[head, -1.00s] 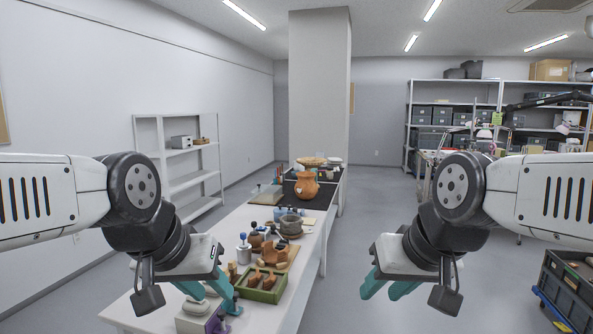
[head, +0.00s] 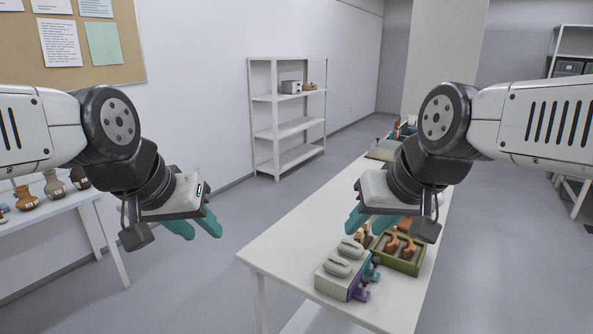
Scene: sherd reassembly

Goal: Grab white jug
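I cannot make out a white jug in the head view. Several small jars stand on the white table at the left edge, among them a tan-orange jar (head: 25,198), a grey-beige jar (head: 54,185) and a dark jar (head: 79,177). My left gripper (head: 197,227) hangs over open floor to the right of that table, its teal fingers apart with nothing between them. My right gripper (head: 366,222) is above the long worktable, its teal fingers apart with no object visible between them. My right arm hides part of the worktable's far end.
Metal shelving (head: 288,130) stands against the wall. Clear floor lies between the left table (head: 105,192) and worktable.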

